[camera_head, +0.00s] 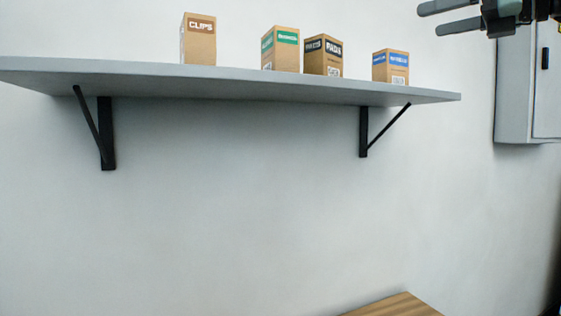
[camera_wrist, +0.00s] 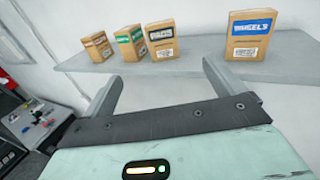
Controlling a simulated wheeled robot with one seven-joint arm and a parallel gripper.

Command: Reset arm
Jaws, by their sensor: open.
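My gripper (camera_head: 447,17) is at the top right of the head view, in the air to the right of the shelf's boxes. Its two grey fingers are apart with nothing between them. In the wrist view my gripper (camera_wrist: 163,85) shows its two fingers spread, pointing toward the shelf, with empty space between them. The rest of my arm is mostly cut off by the frame in the head view.
A grey wall shelf (camera_head: 230,88) carries a CLIPS box (camera_head: 199,42), a green-label box (camera_head: 281,50), a PADS box (camera_head: 323,57) and a blue-label box (camera_head: 391,68). A grey cabinet (camera_head: 514,85) hangs at right. A wooden surface (camera_head: 398,306) shows below. Cluttered equipment (camera_wrist: 35,120) shows left in the wrist view.

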